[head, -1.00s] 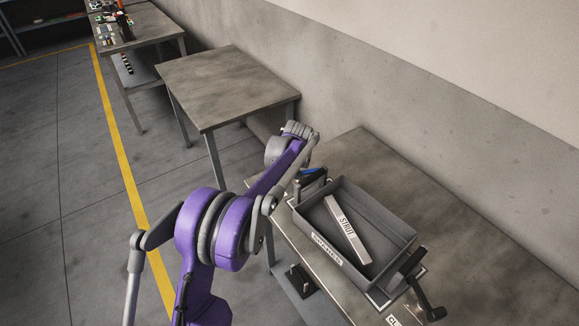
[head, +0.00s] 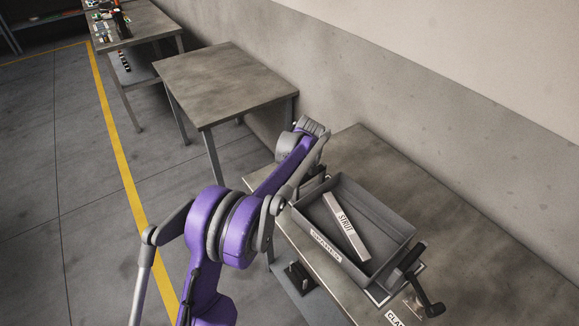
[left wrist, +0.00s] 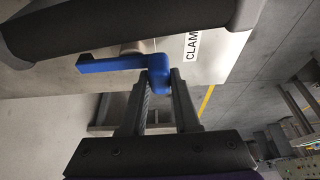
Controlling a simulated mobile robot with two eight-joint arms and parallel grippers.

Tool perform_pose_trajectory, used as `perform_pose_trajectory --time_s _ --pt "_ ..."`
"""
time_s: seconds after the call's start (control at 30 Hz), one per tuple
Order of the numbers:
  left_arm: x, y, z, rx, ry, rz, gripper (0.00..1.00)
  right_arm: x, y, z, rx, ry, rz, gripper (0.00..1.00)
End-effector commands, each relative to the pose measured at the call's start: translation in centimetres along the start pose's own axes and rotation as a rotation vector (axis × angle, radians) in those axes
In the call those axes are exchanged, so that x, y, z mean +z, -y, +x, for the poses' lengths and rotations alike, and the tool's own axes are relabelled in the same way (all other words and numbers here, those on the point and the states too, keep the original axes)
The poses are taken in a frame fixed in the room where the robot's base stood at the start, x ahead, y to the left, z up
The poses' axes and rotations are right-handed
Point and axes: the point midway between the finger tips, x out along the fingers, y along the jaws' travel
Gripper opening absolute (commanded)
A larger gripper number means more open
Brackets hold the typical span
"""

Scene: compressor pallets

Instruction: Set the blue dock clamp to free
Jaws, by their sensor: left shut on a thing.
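The blue dock clamp (left wrist: 112,64) shows in the left wrist view as a blue lever lying roughly level, with a blue knob at its right end. My left gripper (left wrist: 161,76) has its two fingers on either side of that knob and is shut on it. In the head view my left arm hides the clamp and the gripper's fingers. A white label (left wrist: 192,45) reading "CLAM" is on the surface beside the lever. My right gripper is in neither view.
A grey tray (head: 396,227) holding a bar marked STRUT (head: 347,229) sits on the near bench (head: 470,245). A black crank-like handle (head: 431,303) stands at its right corner. An empty table (head: 225,80) stands farther back.

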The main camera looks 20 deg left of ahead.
Motion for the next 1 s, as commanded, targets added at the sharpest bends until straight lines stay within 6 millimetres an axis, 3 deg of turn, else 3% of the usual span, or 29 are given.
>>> perform_pose_trajectory --time_s 0.17,0.2,0.33,0.73,1.0 --pt "0.0 0.0 0.0 -0.001 0.001 -0.002 0.0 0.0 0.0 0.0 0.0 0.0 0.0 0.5" --pt "0.0 0.0 0.0 -0.001 0.001 -0.001 0.35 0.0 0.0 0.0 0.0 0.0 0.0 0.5" --pt "0.0 0.0 0.0 -0.001 0.001 -0.001 0.59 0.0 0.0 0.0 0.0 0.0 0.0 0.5" --pt "0.0 0.0 -0.7 0.0 0.0 0.001 0.6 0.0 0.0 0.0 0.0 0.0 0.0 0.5" --pt "0.0 0.0 -5.8 0.0 0.0 0.001 0.6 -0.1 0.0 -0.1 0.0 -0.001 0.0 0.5"
